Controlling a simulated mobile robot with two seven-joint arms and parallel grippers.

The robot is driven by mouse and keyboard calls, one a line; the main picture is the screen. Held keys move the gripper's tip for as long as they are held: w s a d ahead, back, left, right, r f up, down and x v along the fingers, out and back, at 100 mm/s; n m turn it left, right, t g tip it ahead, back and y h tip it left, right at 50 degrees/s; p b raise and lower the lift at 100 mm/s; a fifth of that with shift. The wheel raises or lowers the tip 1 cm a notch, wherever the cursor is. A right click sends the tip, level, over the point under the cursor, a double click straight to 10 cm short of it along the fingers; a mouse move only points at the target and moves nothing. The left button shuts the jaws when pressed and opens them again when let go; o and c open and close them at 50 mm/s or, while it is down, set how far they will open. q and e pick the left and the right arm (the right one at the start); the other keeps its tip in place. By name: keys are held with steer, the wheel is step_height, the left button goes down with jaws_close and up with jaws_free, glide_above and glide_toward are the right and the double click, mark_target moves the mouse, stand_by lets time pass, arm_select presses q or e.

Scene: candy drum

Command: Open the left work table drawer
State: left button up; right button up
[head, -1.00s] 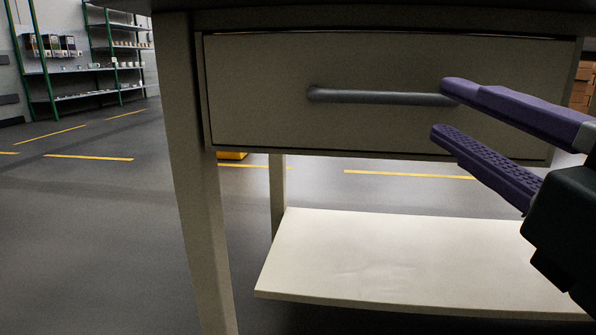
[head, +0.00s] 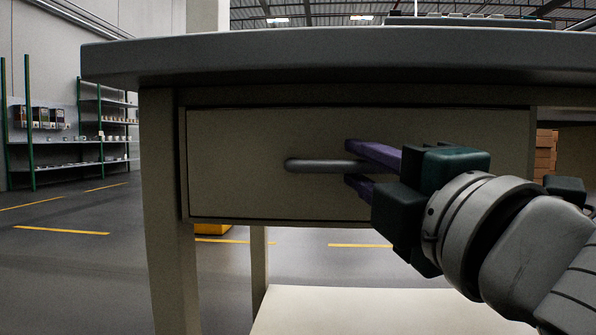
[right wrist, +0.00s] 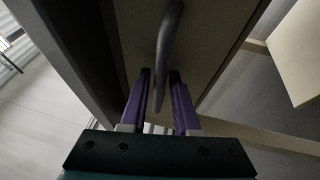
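The left work table drawer (head: 250,135) has a beige front and looks shut in its frame. Its grey bar handle (head: 308,166) runs level across the front; it also shows in the right wrist view (right wrist: 168,40). My right gripper (head: 352,163) has purple fingers, one above and one below the handle near its right part. In the right wrist view the fingers (right wrist: 160,75) are apart, with the handle between them and a gap visible. The handle's right end is hidden by the gripper. My left gripper is not in view.
The work table top (head: 300,45) overhangs the drawer. A pale lower shelf (head: 340,310) lies beneath, and a table leg (head: 170,250) stands at left. Green-framed shelves (head: 80,130) are far left; cardboard boxes (head: 545,155) are behind at right. The floor at left is clear.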

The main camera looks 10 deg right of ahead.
steer(key=shift+w, duration=0.15)
jaws_close()
stand_by(1.4)
